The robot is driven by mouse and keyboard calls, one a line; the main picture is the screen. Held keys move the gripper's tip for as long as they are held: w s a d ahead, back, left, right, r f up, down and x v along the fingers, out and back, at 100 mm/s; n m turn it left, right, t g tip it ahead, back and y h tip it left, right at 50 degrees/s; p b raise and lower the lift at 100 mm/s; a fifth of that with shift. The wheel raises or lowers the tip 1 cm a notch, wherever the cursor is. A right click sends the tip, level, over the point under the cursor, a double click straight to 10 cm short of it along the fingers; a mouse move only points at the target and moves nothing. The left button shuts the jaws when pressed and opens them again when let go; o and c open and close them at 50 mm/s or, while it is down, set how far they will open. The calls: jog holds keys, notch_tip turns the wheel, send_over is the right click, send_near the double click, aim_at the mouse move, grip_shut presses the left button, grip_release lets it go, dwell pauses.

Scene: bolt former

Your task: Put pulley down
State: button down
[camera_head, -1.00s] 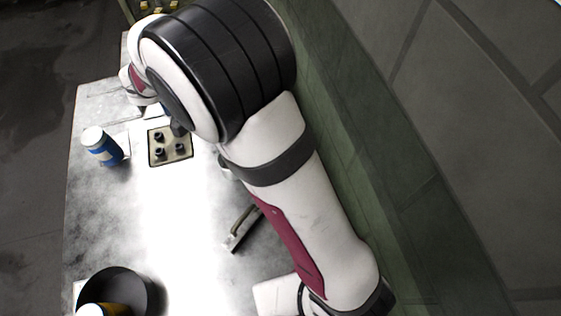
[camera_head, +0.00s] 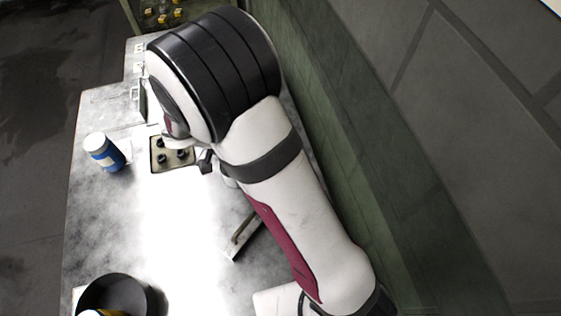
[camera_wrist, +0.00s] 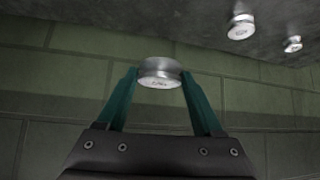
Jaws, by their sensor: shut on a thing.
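A silver, round, grooved pulley (camera_wrist: 160,72) is between the two green fingers of my gripper (camera_wrist: 161,74) in the wrist view. The fingers are shut on its sides, and its flat face with small dark marks points toward the camera. Two similar silver round pieces, one nearer (camera_wrist: 241,27) and one farther (camera_wrist: 292,44), are at the upper right, against a grey surface and apart from my gripper. In the head view my arm hides my gripper and the held pulley.
In the head view, a tray (camera_head: 172,169) with several dark round parts lies on the grey table (camera_head: 85,225). A blue and white bottle (camera_head: 104,151) stands left of it. A dark bowl (camera_head: 92,291) is at the bottom left. A green wall (camera_head: 345,185) runs along the right.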

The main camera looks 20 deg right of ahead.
notch_tip(320, 180, down, 11)
jog(key=shift+f, duration=0.1)
jog(key=shift+c, duration=0.2)
grip_release()
jog(key=v, duration=1.2)
jog(key=s+d+r+n+g+y, duration=0.2)
jog(key=s+d+r+g+y, duration=0.1)
jog(key=s+d+r, duration=0.3)
jog(key=s+r+n+y, duration=0.3)
jog(key=s+n, duration=0.1)
jog(key=s, duration=0.2)
jog(key=s+r+n+t+y, duration=0.1)
jog(key=s+r+n+y, duration=0.3)
jog(key=s, duration=0.3)
jog(key=shift+s+n+y, duration=0.3)
